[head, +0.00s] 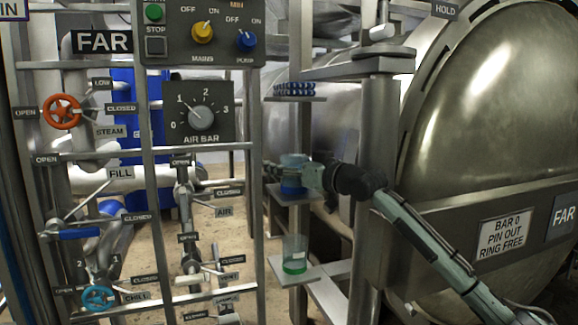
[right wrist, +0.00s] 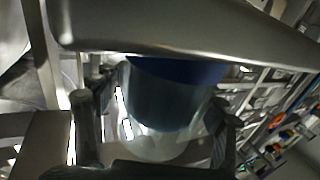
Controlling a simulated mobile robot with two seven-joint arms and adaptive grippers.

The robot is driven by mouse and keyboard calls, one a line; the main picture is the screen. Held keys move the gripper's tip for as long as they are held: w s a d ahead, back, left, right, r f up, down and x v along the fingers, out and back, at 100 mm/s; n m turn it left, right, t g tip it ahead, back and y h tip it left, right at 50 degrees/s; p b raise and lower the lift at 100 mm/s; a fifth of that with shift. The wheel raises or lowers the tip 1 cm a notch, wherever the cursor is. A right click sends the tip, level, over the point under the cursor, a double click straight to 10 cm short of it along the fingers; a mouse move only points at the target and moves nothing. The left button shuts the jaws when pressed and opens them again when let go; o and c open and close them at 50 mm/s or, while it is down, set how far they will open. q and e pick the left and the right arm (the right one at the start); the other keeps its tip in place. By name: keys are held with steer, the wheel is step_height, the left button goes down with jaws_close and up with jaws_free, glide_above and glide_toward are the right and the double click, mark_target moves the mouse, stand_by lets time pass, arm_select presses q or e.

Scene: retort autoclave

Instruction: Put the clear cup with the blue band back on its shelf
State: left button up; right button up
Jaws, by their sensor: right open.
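The clear cup with the blue band (head: 292,184) is at the middle shelf (head: 284,197) on the post left of the vessel. It looks upright, with its base on or very close to that shelf. My right gripper (head: 309,174) is beside it from the right, jaws open. In the right wrist view the cup (right wrist: 172,98) lies between the two spread fingers, its blue band against the shelf edge (right wrist: 170,28). I cannot tell whether a finger touches it. My left gripper is not in view.
A clear cup with a green band (head: 295,256) stands on the lower shelf (head: 286,272). A small upper shelf (head: 300,98) holds blue items. The valve rack (head: 151,150) stands close on the left, the large metal vessel door (head: 490,110) on the right.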

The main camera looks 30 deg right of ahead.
steer(key=shift+s+d, duration=0.1)
steer(key=shift+s, duration=0.15)
arm_select(q)
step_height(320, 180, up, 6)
steer(key=b, duration=0.3)
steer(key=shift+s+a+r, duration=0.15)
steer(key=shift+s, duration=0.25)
arm_select(e)
steer(key=s+d, duration=0.1)
steer(key=s, duration=1)
steer(key=shift+s+d, duration=0.2)
steer(key=shift+d, duration=0.15)
